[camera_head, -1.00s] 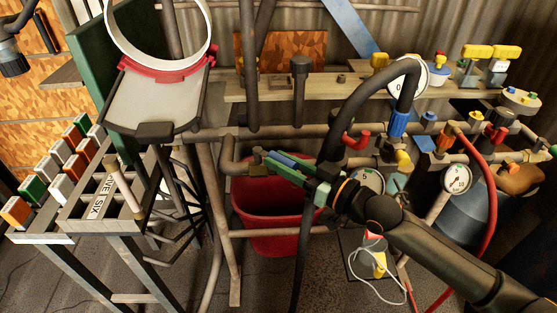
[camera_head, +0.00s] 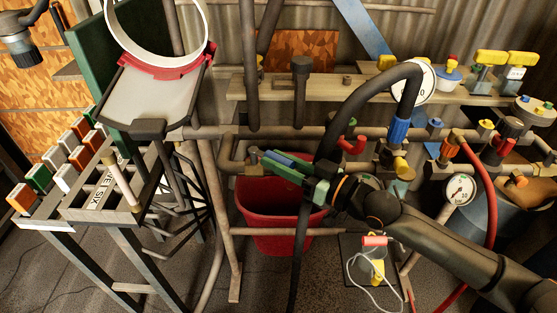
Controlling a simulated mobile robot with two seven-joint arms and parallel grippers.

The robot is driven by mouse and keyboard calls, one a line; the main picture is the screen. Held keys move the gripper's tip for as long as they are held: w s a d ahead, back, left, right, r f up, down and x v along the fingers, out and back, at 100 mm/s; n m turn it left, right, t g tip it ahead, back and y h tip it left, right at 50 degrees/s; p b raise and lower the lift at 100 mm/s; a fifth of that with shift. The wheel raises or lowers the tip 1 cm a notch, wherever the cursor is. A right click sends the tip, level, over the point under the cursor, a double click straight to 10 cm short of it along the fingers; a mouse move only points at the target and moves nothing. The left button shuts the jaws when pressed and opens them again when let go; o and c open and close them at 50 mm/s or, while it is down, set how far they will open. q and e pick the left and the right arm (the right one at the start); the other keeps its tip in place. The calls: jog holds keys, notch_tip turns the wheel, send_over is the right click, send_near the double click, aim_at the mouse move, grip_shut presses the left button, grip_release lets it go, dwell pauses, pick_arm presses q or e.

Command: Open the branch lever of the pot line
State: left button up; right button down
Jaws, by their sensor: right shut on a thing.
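My right gripper (camera_head: 283,167), with green fingers, is at the left part of the pipe line, in front of the red bucket. It is shut on a slim blue bar (camera_head: 279,158), which looks like the branch lever. The bar lies between the fingers, roughly in line with them and pointing toward a small brass fitting (camera_head: 254,156) at the pipe's left end. The fingers and wrist hide part of the bar and its pivot. My left gripper is not clearly in view.
A red bucket (camera_head: 268,238) stands below the gripper. Gauges, a red lever (camera_head: 352,146) and valves crowd the right. A frame with colored blocks (camera_head: 58,158) stands left. A dark ribbed fitting (camera_head: 22,50) hangs top left.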

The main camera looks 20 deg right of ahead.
jog(key=shift+r, duration=0.1)
jog(key=c, duration=0.6)
grip_release()
jog(key=shift+s+d, duration=0.35)
jog(key=shift+s, duration=0.05)
jog(key=v, duration=1.1)
jog(key=shift+p, duration=0.3)
jog(key=shift+s+d, duration=0.1)
jog(key=shift+s, duration=0.05)
